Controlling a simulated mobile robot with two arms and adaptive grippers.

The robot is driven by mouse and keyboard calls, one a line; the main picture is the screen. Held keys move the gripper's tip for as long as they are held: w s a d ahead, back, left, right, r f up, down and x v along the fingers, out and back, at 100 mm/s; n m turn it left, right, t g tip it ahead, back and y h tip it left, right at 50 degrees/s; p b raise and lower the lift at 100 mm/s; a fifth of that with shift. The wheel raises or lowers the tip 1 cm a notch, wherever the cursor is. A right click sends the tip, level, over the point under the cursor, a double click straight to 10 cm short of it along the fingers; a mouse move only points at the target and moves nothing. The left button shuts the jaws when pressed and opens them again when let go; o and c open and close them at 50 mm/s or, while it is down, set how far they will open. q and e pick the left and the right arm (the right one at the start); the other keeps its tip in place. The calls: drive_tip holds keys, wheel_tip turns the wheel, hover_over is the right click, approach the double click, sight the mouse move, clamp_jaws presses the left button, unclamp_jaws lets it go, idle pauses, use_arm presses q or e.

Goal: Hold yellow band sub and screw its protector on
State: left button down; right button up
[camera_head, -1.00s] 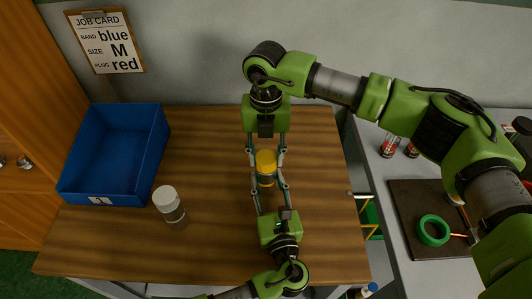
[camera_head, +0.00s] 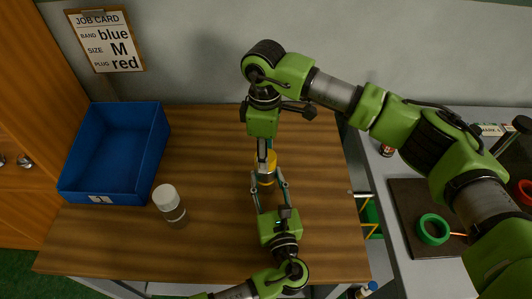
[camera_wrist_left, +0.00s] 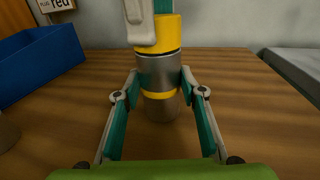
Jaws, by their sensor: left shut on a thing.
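The yellow band sub (camera_wrist_left: 158,75) is a grey metal cylinder with a yellow ring low down, upright over the table. My left gripper (camera_head: 268,185) is shut on it, with fingers at both sides in the left wrist view (camera_wrist_left: 160,90). The yellow protector (camera_wrist_left: 168,32) sits on top of the sub, a dark line between them; it also shows in the head view (camera_head: 266,158). My right gripper (camera_head: 265,152) points down at the protector from above. One pale fingertip overlaps the protector's front in the wrist view; the other finger is mostly hidden, so its grip is unclear.
A white-capped grey cylinder (camera_head: 170,205) stands on the wooden table (camera_head: 215,235) at the left. A blue bin (camera_head: 100,165) is behind it. A job card (camera_head: 107,42) on the wall reads blue, M, red. A side bench at right holds a green ring (camera_head: 433,229) on a dark mat.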

drive_tip(key=shift+a+m, duration=0.35)
drive_tip(key=shift+m, duration=0.55)
drive_tip(key=shift+d+r+m, duration=0.1)
drive_tip(key=shift+d+m, duration=0.2)
drive_tip(key=shift+m, duration=0.3)
drive_tip(key=o, duration=1)
drive_tip(key=shift+c, duration=0.2)
drive_tip(key=shift+d, duration=0.1)
drive_tip(key=shift+r, duration=2.2)
